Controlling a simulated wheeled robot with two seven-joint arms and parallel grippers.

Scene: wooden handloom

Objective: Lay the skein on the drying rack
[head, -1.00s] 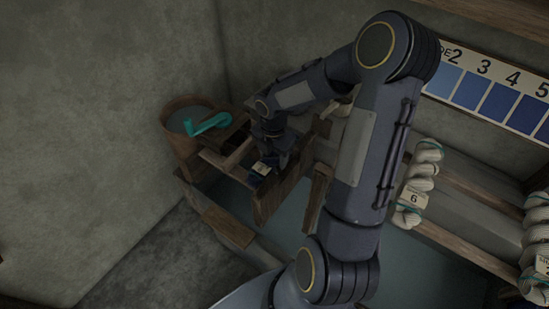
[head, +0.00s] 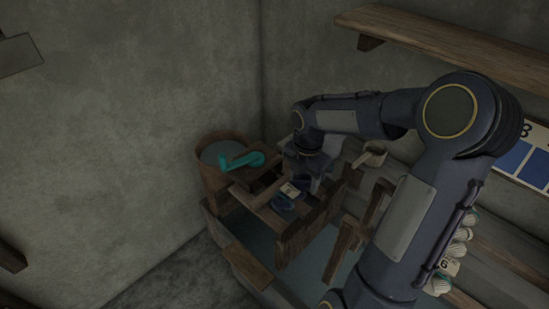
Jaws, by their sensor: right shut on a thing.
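A small dark blue skein (head: 283,204) with a pale tag (head: 290,190) is at the wooden frame beside the bucket. My right gripper (head: 298,181) points down there, shut on the skein; its fingertips are dark and partly hidden. The wooden frame (head: 295,237), with bars and upright boards, seems to be the drying rack. The skein shows over its bars; I cannot tell whether it touches them. My left gripper is not in view.
A wooden bucket (head: 212,177) stands left of the frame, with a teal tool (head: 241,161) by its rim. A pale brown dipper (head: 371,157) lies behind. White skeins (head: 462,246) are at right, partly behind my arm. A shelf (head: 450,45) juts out above.

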